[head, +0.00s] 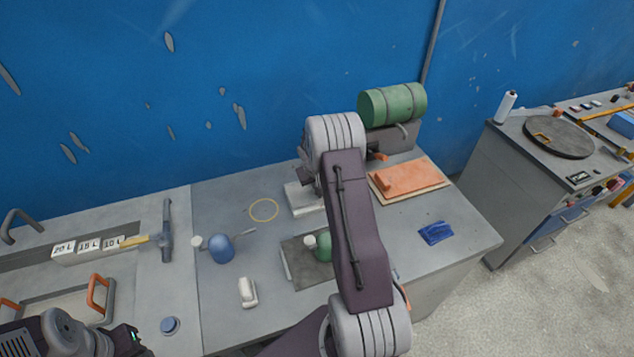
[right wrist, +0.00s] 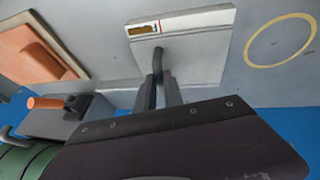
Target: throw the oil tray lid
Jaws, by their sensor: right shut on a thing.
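A pale square plate (head: 301,198) lies on the bench, partly hidden behind my right arm in the head view. In the right wrist view the plate (right wrist: 205,55) carries a small label with a red strip, too small to read, and a dark grey lever (right wrist: 157,62) standing off it. My right gripper (right wrist: 161,88) is shut on this lever, its fingers at the lever's end. I cannot tell whether this plate is the oil tray lid. My left gripper (head: 127,338) is at the bottom left edge, away from the plate; its fingers are not clear.
An orange block on a tan board (head: 432,196) lies right of my right arm, with a green cylinder (head: 393,104) behind it. A yellow ring (head: 264,210), blue knob (head: 221,249), hammer (head: 166,238), white block (head: 247,292) and blue cloth (head: 435,233) are around the bench.

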